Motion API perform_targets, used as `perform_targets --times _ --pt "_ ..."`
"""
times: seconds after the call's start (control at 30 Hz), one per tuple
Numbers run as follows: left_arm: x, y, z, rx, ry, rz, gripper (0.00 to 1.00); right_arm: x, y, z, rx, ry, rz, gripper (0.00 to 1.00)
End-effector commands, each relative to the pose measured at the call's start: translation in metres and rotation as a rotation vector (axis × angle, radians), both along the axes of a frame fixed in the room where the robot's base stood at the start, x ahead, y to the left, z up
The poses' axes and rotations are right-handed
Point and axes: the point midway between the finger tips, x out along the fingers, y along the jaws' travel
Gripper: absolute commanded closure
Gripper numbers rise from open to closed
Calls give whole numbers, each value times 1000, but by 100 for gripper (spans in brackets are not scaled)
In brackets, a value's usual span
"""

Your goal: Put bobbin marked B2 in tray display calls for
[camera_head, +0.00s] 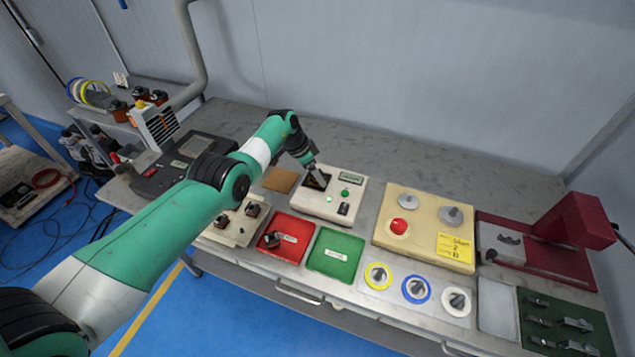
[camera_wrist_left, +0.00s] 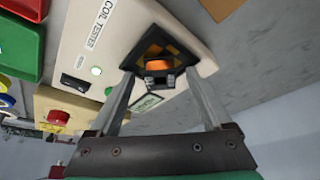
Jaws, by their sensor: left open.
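The cream coil tester (camera_head: 329,205) stands mid-bench. A bobbin with an orange winding (camera_wrist_left: 158,65) sits in its dark socket; its mark cannot be read. My left gripper (camera_head: 311,168) is open over the socket, and in the wrist view its fingers (camera_wrist_left: 160,82) stand either side of the bobbin. The tester's display (camera_head: 350,178) is lit green, but its text is too small to read. The green tray (camera_head: 334,255) holds only a label. My right gripper is out of view.
A pale holder (camera_head: 228,236) with bobbins stands left of the red tray. A beige panel (camera_head: 395,240) with a red button and yellow note lies right of the tester. Yellow, blue and white rings sit in front of it. A red press (camera_head: 575,222) stands far right. Bench behind the tester is clear.

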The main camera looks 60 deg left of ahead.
Motion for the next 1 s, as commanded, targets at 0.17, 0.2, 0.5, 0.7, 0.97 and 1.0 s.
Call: perform_targets --times 0.17,0.2,0.5,0.7,0.97,1.0 --pt "0 0 1 0 0 0 25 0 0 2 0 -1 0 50" --pt "0 0 1 0 0 0 32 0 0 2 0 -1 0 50" --pt "0 0 1 0 0 0 86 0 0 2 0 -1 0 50" --pt "0 0 1 0 0 0 100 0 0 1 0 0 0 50" --pt "0 0 7 0 -1 0 100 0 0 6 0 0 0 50" --pt "0 0 10 0 -1 -1 100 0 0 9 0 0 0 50"
